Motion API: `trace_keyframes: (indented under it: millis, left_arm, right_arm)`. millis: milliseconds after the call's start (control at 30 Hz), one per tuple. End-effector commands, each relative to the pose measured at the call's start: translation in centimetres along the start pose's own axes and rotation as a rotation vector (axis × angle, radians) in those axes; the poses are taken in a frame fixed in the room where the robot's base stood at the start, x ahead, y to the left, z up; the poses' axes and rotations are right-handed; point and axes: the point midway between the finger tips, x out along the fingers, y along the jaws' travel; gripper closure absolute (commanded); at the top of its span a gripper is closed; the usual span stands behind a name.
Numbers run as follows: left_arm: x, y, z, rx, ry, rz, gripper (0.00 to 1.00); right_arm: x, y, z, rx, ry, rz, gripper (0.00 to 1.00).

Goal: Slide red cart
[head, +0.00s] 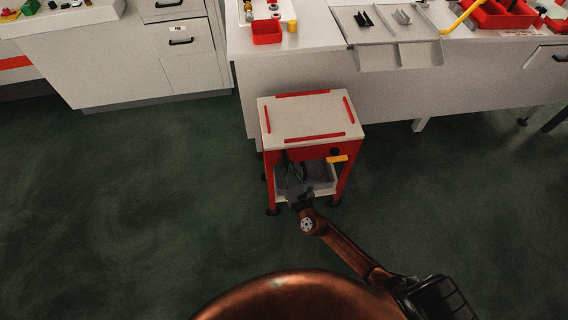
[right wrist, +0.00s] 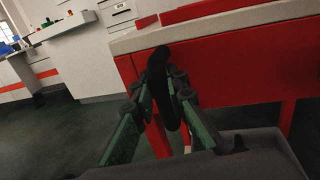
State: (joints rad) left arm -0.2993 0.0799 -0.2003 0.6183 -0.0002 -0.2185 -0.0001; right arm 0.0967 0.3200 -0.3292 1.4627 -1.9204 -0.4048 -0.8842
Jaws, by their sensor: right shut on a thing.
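The red cart (head: 268,140) has a white top edged with red strips, red legs and a lower shelf with a grey bin (head: 322,177). It stands on the floor before the white workbench. My right gripper (head: 288,165) reaches to the cart's near side, left of its middle. In the right wrist view, the right gripper (right wrist: 172,92) is shut on a black handle (right wrist: 158,68) at the cart's red front panel (right wrist: 225,70). The handle's fixing to the panel is partly hidden by the fingers. My left gripper is not in view.
A white workbench (head: 290,75) stands right behind the cart, with a red bin (head: 267,32) and trays on top. A white drawer cabinet (head: 130,60) stands at the back left. The dark green floor is clear left and right of the cart.

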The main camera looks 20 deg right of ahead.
Motion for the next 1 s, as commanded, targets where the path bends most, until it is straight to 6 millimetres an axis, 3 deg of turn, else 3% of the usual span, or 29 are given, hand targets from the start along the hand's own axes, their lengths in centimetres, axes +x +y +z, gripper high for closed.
trace_keyframes:
  millis: [100, 133, 367, 733, 1000]
  left_arm:
    - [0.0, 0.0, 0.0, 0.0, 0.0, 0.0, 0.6]
    - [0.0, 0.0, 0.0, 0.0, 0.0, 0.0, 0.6]
    - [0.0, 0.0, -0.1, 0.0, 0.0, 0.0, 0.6]
    - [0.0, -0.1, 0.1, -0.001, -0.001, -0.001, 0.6]
    - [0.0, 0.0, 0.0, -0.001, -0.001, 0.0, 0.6]
  right_arm:
    - [-0.1, -0.4, -0.1, -0.002, 0.0, -0.007, 1.0]
    - [-0.1, -0.4, -0.1, -0.002, 0.0, -0.007, 0.86]
    - [0.0, -0.2, -0.1, -0.001, 0.0, -0.003, 0.7]
    - [-0.5, -0.1, -0.2, -0.001, 0.001, -0.001, 0.69]
    - [-5.4, -0.1, -0.2, 0.0, 0.003, -0.002, 0.69]
